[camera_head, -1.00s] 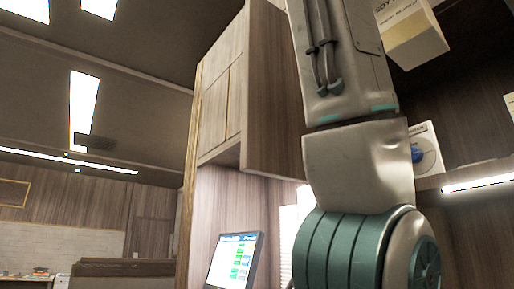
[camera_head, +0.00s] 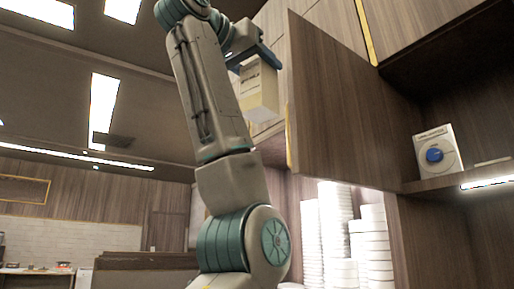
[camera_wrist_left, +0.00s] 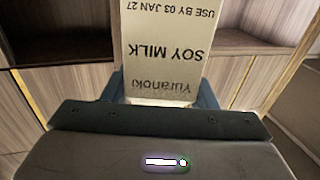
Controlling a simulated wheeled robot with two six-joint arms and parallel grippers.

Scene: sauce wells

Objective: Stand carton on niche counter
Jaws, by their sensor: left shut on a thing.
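The carton (camera_head: 258,92) is a pale box with printed text, held high in the head view, left of the open cabinet door. In the left wrist view the carton (camera_wrist_left: 165,42) reads "SOY MILK" upside down. My left gripper (camera_head: 250,60) is shut on it from above, with dark blue fingers on both sides of it in the wrist view. The carton hangs roughly upright, slightly tilted in the picture, clear of any surface. The niche counter's top is not visible; stacked white dishes show in the bright recess below the cabinets. My right gripper is not in view.
An open wooden cabinet door (camera_head: 345,105) juts out right of the carton. A white box with a blue disc (camera_head: 437,152) stands on the shelf at right. Tall stacks of white dishes (camera_head: 335,235) fill the recess below. Open room lies at left.

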